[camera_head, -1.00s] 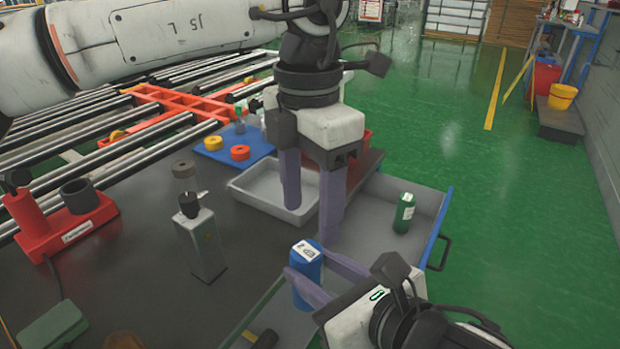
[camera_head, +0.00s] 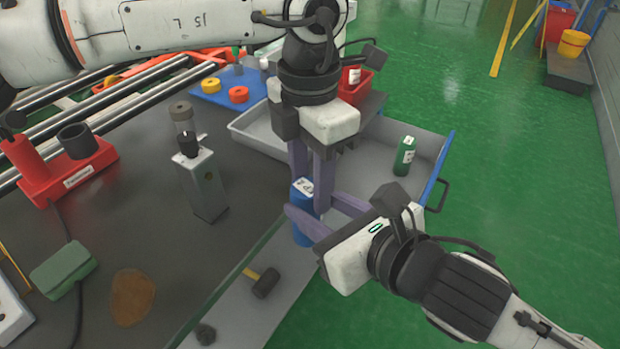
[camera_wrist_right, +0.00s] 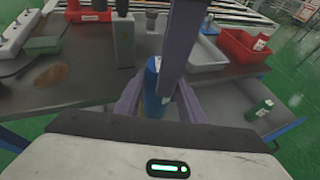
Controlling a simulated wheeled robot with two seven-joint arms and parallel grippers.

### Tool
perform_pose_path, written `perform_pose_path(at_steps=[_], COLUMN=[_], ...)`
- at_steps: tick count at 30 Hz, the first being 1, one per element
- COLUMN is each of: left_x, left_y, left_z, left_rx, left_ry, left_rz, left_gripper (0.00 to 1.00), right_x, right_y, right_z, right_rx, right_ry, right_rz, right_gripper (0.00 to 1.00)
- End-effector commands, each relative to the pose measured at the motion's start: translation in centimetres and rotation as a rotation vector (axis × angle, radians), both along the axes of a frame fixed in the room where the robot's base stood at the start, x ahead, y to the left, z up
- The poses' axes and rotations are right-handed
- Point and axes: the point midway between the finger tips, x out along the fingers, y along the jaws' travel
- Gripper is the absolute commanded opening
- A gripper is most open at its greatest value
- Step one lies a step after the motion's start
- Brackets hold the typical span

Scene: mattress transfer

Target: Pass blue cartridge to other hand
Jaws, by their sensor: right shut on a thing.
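The blue cartridge (camera_head: 302,233) stands upright with a white label on its top. My right gripper (camera_head: 306,222) comes in from the lower right and is shut on the cartridge's body. The cartridge also shows in the right wrist view (camera_wrist_right: 153,92), between the right fingers and partly covered by a left finger. My left gripper (camera_head: 311,190) points down from above, with its fingers around the cartridge's top. One left finger passes in front of the cartridge and the other is partly hidden behind it. I cannot tell whether the left fingers press on it.
A grey bin (camera_head: 246,125) is behind the left gripper. A metal block (camera_head: 207,186) stands on the dark table (camera_head: 180,255). A black-headed mallet (camera_head: 265,283) lies near the front.

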Motion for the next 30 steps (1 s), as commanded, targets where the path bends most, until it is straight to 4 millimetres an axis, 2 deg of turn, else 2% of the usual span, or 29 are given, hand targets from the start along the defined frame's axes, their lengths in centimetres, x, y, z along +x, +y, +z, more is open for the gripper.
perform_pose_path(at_steps=[1,3,4,8,16,19,23,30], left_x=[0.1,0.1,0.2,0.2,0.1,0.1,0.1,0.1], left_y=[0.1,0.1,0.1,0.1,0.1,0.1,0.1,0.1], left_z=[0.0,0.0,0.1,0.1,0.1,0.1,0.1,0.1], left_rx=[0.002,0.002,0.001,0.001,0.001,0.001,0.001,0.001], left_ry=[-0.003,-0.003,-0.004,-0.004,-0.004,-0.003,-0.003,-0.003], left_rz=[0.002,0.002,0.002,0.002,0.002,0.002,0.001,0.001], left_gripper=[0.23,0.11,0.09,0.08,0.08,0.08,0.08,0.08], right_x=[0.0,0.0,0.0,0.0,0.0,0.0,0.1,0.1], right_y=[0.0,0.0,0.0,0.0,0.0,0.0,0.0,0.1], right_z=[0.1,0.1,0.1,0.1,0.1,0.6,2.4,6.7], right_rx=[0.001,0.001,0.001,0.001,0.000,0.001,0.001,0.002], right_ry=[-0.002,-0.001,-0.001,-0.001,0.000,-0.004,-0.008,-0.008], right_rz=[0.000,0.001,0.001,0.000,0.000,0.000,0.000,0.002], right_gripper=[0.09,0.09,0.38,0.58,0.58,0.58,0.58,0.58])
